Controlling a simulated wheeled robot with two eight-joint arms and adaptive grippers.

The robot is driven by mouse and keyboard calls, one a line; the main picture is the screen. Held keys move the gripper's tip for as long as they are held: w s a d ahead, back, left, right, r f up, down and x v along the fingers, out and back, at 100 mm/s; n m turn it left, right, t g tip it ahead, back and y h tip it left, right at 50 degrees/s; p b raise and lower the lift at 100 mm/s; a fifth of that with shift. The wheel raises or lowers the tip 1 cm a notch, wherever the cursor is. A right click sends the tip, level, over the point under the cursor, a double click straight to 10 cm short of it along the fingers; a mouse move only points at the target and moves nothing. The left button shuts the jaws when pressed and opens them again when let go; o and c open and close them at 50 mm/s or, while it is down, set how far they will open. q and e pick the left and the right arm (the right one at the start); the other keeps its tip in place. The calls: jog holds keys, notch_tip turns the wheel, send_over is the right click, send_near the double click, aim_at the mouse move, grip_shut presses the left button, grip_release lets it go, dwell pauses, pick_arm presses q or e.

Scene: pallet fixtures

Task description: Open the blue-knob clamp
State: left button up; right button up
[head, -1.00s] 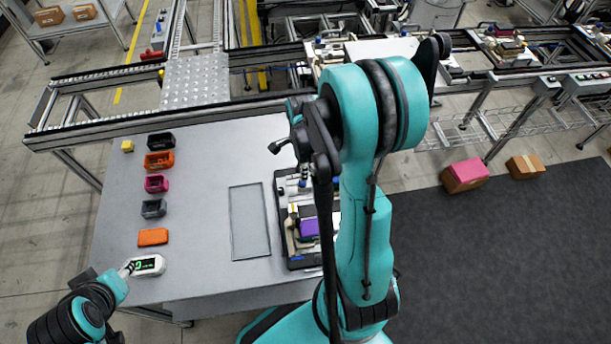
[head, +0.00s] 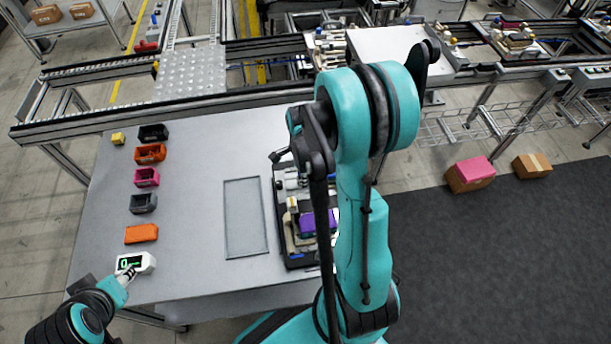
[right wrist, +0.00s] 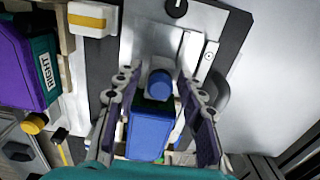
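In the right wrist view, a blue knob (right wrist: 160,84) stands at the top of a blue clamp body (right wrist: 148,132), in front of a metal bracket. My right gripper (right wrist: 158,74) is open, with one finger on each side of the knob; small gaps seem to show, and contact cannot be told. In the head view the fixture pallet (head: 281,215) lies on the grey table, partly hidden by my right arm. The knob is not clear there. My left gripper (head: 127,273) is beside a white device with a green display (head: 137,262); its fingers are too small to read.
A purple block marked RIGHT (right wrist: 25,65) and a yellow-and-white part (right wrist: 90,19) are left of the right gripper. A conveyor (head: 130,118) runs behind.

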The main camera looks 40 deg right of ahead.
grip_shut()
jog(key=shift+w+a, duration=0.1)
jog(key=shift+a, duration=0.05)
jog(key=shift+w+a+b, duration=0.15)
jog(key=shift+w+a, duration=0.15)
jog(key=shift+a, duration=0.25)
jog(key=shift+w+a+b, duration=0.15)
jog(key=shift+w+a, duration=0.15)
jog(key=shift+a, duration=0.2)
grip_release()
notch_tip(320, 180, up, 8)
jog(key=p, duration=0.6)
dwell(0.4)
dwell(0.6)
